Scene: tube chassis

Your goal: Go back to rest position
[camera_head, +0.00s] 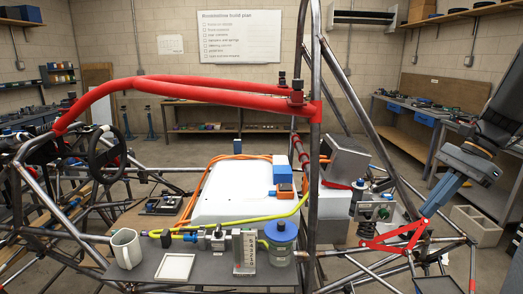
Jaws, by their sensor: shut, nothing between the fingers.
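My arm comes in from the right edge, dark grey, and bends at a joint. From there my gripper (430,208), with blue parts, points down and to the left. It is shut with nothing seen in it. Its tip is just above the red suspension arm (400,240) in this view; whether it touches is too small to tell. No rest position is marked in the picture.
The tube chassis (316,150) fills the middle and left, with a red bar (190,88) across its top. A shock absorber (378,212) stands left of my gripper. A mug (126,248) stands front left.

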